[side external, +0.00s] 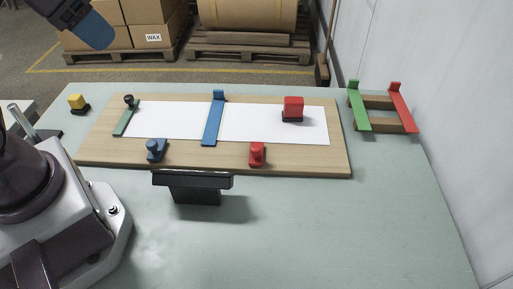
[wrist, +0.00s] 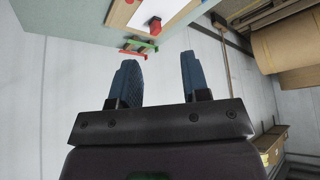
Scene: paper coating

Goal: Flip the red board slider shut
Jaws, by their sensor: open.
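The wooden board (side external: 320,160) lies on the table with a white paper strip (side external: 255,128) on it. The small red slider (side external: 257,154) sits at the board's front edge, right of centre.
On the board are a red block (side external: 293,106) with a dark base, a blue strip (side external: 213,122) and a green strip (side external: 126,118). A yellow block (side external: 77,102) stands left. A rack (side external: 384,123) holds green and red strips at right. A dark stand (side external: 194,182) is in front.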

